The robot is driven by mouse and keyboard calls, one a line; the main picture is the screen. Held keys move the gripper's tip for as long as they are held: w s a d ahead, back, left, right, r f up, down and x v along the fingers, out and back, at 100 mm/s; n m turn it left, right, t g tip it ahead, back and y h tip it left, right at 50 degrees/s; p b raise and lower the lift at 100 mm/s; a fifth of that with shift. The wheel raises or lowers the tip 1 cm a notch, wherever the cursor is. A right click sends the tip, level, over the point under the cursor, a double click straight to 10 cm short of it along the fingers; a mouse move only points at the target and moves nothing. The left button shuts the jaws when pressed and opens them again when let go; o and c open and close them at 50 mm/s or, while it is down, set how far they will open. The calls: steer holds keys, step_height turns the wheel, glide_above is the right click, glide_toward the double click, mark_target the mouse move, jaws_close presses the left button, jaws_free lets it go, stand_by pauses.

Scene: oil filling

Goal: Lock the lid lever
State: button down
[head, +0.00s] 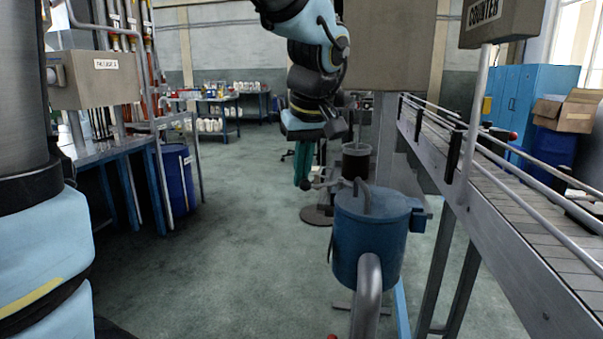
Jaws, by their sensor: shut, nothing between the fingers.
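A blue cylindrical tank (365,250) stands right of the middle, with a flat blue lid (390,206) on top. The lid looks closed, and a bent grey pipe rises from it. A thin grey lever (329,184) with a rounded end sticks out to the left near the lid's rim; whether it is locked cannot be told. My gripper (304,184) points down at the lever's left end, with its teal fingers shut and empty. The fingertips overlap the lever's end in the picture; I cannot tell if they touch it.
A conveyor (500,180) with metal rails runs along the right. A thick grey pipe (368,290) stands in front of the tank. A dark round container (356,160) is behind it. A workbench (110,150) and a blue drum (176,180) are at left. The floor (250,230) between is clear.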

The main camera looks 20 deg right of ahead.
steer(key=w, duration=0.4)
steer(key=v, duration=0.9)
steer(key=shift+s, duration=0.2)
steer(key=shift+a+r, duration=0.1)
steer(key=shift+a, duration=0.1)
steer(key=s+a+f+m+g+p, duration=0.1)
steer(key=a+f+p, duration=0.3)
steer(key=a+f, duration=0.4)
steer(key=s+a+f+g+p, duration=0.1)
steer(key=a+f+p, duration=0.2)
steer(key=a+f, duration=0.5)
steer(key=a, duration=0.7)
steer(key=shift+a+f+m+p, duration=0.2)
steer(key=shift+a+m+p, duration=0.15)
steer(key=shift+m, duration=0.05)
